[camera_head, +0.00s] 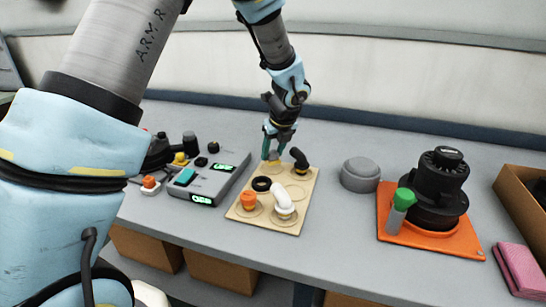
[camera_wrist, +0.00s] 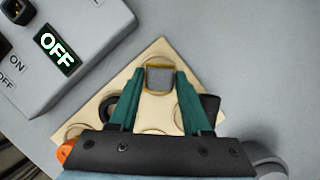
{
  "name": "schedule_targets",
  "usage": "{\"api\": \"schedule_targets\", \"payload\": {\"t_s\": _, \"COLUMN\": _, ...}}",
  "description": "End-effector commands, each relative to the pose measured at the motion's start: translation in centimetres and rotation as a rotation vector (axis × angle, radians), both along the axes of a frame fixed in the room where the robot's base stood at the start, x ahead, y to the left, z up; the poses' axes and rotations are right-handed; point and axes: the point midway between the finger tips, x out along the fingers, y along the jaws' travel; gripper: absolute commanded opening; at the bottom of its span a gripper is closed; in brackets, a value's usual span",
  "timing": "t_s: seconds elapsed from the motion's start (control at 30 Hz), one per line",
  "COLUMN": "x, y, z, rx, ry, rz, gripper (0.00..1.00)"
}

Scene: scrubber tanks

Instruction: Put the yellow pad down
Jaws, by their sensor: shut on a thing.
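My gripper (camera_head: 270,147) reaches down over the far part of a light wooden board (camera_head: 239,208) on the grey bench. It is shut on the yellow pad (camera_head: 274,160), a small piece showing yellow below the fingers. In the wrist view, the green fingertips (camera_wrist: 160,80) hold the pad (camera_wrist: 159,66), which shows as a small square with a yellow-brown rim and a grey middle. It lies over a round spot at the board's corner. I cannot tell whether it touches the board.
The board also carries an orange-topped piece (camera_head: 249,201), a white elbow (camera_head: 284,205), a black ring (camera_head: 261,184) and a black elbow (camera_head: 300,159). A grey control box (camera_head: 208,183) stands left. A grey round lid (camera_head: 360,174) and a black pump (camera_head: 437,185) on an orange plate stand right.

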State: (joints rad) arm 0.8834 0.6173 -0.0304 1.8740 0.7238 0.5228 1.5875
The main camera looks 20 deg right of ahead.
Motion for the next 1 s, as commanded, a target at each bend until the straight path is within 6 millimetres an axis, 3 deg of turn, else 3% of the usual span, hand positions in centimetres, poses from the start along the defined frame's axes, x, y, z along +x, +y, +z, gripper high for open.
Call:
{"api": "schedule_targets", "payload": {"t_s": 0.13, "x": -0.1, "y": 0.0, "z": -2.0, "rx": 0.004, "ry": 0.001, "rz": -0.002, "gripper": 0.0}}
{"api": "schedule_targets", "payload": {"t_s": 0.5, "x": 0.0, "y": 0.0, "z": -2.5, "rx": 0.001, "ry": 0.0, "rz": -0.001, "gripper": 0.0}}
{"api": "schedule_targets", "payload": {"t_s": 0.53, "x": 0.0, "y": 0.0, "z": -2.4, "rx": 0.0, "ry": 0.0, "rz": -0.001, "gripper": 0.5}}
{"api": "schedule_targets", "payload": {"t_s": 0.77, "x": 0.0, "y": 0.0, "z": -2.4, "rx": 0.0, "ry": 0.0, "rz": -0.001, "gripper": 0.76}}
{"api": "schedule_targets", "payload": {"t_s": 1.0, "x": 0.0, "y": 0.0, "z": -2.3, "rx": 0.0, "ry": 0.0, "rz": -0.001, "gripper": 0.78}}
